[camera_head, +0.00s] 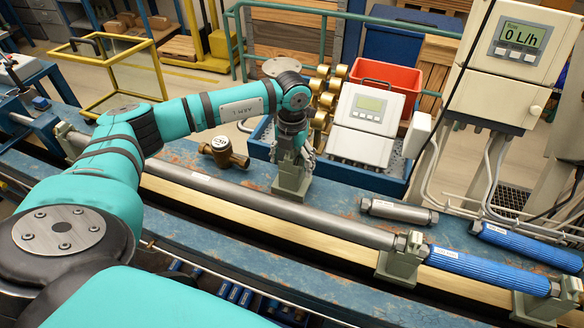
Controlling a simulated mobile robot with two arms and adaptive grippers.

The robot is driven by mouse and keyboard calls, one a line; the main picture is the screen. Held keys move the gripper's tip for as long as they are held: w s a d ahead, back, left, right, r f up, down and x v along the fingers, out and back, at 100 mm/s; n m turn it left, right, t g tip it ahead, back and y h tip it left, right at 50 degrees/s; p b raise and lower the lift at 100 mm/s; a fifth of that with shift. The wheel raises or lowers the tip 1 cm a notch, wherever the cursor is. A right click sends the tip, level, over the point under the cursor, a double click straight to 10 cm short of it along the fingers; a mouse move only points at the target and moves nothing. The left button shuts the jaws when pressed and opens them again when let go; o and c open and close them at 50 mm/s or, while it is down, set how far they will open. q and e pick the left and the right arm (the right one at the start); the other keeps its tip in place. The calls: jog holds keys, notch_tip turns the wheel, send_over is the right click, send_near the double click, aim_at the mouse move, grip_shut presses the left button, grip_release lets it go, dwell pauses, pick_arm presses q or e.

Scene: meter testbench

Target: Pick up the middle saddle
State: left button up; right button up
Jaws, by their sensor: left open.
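A grey-green saddle (290,184) stands upright on the blue bench, behind the long grey pipe (270,204). My left gripper (292,158) points down right over this saddle's top and is open. The fingers hide the saddle's upper part, and I cannot tell whether they touch it. A second saddle (393,266) stands further right, under the joint between the grey pipe and a blue pipe. A third saddle (535,306) is at the lower right under the blue pipe's far end. My right gripper is not in view.
A brass meter (222,154) lies left of the saddle. Behind stand a blue tray with brass parts (327,95), a white device (366,122) and a red bin (388,82). A short grey pipe (398,211) and a blue pipe (526,246) lie right.

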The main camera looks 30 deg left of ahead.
pick_arm(q)
jog(key=shift+f, duration=0.35)
jog(key=shift+c, duration=0.4)
jog(key=shift+w+r, duration=0.1)
grip_shut()
